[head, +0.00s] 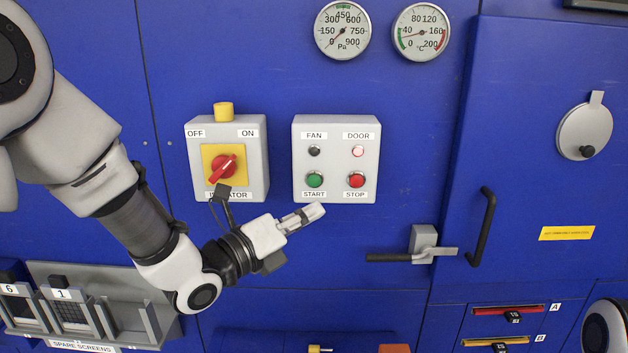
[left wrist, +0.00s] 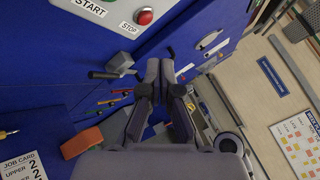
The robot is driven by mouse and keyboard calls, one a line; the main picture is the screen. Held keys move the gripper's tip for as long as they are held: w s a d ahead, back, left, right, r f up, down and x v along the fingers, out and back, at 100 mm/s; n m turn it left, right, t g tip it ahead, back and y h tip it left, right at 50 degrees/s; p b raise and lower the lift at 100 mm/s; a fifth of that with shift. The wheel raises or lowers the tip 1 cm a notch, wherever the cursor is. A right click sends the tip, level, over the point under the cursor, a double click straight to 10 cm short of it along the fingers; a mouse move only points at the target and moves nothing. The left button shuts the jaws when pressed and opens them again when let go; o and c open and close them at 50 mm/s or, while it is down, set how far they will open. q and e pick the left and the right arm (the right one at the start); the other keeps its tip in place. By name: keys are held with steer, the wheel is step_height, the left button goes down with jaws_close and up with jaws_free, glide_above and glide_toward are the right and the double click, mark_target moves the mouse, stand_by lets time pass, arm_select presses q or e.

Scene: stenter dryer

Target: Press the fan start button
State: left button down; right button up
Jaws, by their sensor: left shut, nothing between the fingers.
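The fan start button is the green button (head: 314,180) above the START label, on the grey control box (head: 336,130). The red stop button (head: 356,180) sits to its right and also shows in the left wrist view (left wrist: 144,17). A dark FAN lamp (head: 314,151) is above the green button, and a pale DOOR lamp (head: 358,152) is above the red one. My left gripper (head: 314,212) is shut and empty, just below the box under the START label, apart from the green button. In the left wrist view its fingers (left wrist: 158,68) are together. My right gripper is not in view.
Left of the box is an isolator switch (head: 224,167) with a red knob. A door lever (head: 412,257) and a black handle (head: 482,227) are at the right. Two gauges (head: 342,30) are above. A spare screens rack (head: 110,312) is lower left.

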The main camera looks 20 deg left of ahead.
mark_target(314, 181)
arm_select(q)
steer(key=shift+w+a+p, duration=0.4)
steer(key=shift+w+p, duration=0.05)
steer(key=shift+w, duration=0.9)
steer(key=shift+w+a+p, duration=0.35)
steer(key=shift+w+p, duration=0.1)
steer(key=shift+w, duration=0.9)
steer(key=shift+w+a+p, duration=0.4)
steer(key=shift+w+p, duration=0.05)
steer(key=shift+w, duration=0.9)
steer(key=shift+w+a+f+b, duration=0.1)
steer(key=shift+w+b, duration=0.15)
steer(key=shift+b, duration=0.2)
steer(key=shift+w, duration=0.1)
